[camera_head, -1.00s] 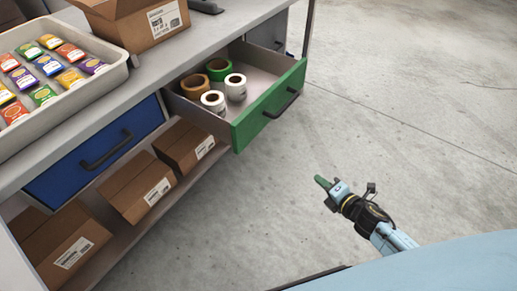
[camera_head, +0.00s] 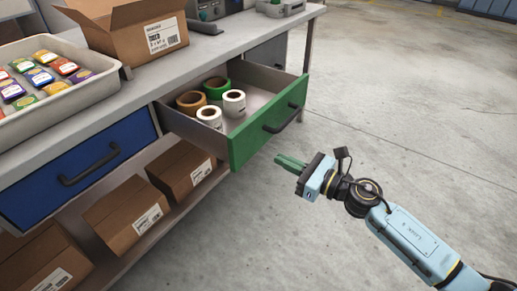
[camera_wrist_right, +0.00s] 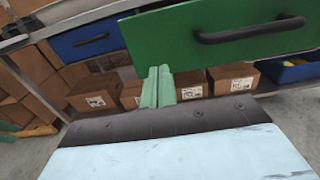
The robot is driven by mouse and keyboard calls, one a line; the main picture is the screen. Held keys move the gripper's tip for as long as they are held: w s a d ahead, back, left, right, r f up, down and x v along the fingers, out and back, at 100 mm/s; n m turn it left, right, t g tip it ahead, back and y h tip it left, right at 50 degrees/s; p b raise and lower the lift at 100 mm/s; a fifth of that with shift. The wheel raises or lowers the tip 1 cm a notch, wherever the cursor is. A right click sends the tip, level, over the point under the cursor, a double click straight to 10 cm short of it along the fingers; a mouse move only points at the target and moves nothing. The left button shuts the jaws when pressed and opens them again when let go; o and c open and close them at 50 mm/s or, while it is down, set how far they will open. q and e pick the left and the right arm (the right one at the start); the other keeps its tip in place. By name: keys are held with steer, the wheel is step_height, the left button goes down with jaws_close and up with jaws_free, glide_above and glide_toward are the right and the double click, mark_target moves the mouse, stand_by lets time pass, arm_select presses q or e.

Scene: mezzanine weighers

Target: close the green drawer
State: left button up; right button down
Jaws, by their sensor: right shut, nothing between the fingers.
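The green drawer (camera_head: 262,128) stands pulled out from the workbench, with several rolls of tape inside. Its dark bar handle (camera_head: 283,117) is on the front panel. In the right wrist view the green front (camera_wrist_right: 200,38) fills the upper part, with the handle (camera_wrist_right: 250,30) at the right. My right gripper (camera_head: 279,159) is shut and empty, in front of the drawer front and below the handle, its green fingers pointing at the drawer. In the right wrist view the fingertips (camera_wrist_right: 158,72) appear near the panel's lower edge; I cannot tell whether they touch it. My left gripper is not in view.
The blue drawer (camera_head: 78,168) to the left is shut. Cardboard boxes (camera_head: 127,212) stand on the lower shelf. A tray of colourful packets (camera_head: 75,95) and an open carton (camera_head: 130,35) are on the benchtop. The floor (camera_head: 400,110) at the right is clear.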

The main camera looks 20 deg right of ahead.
mark_target(249, 144)
steer(key=x, duration=0.8)
steer(key=shift+w+a, duration=0.1)
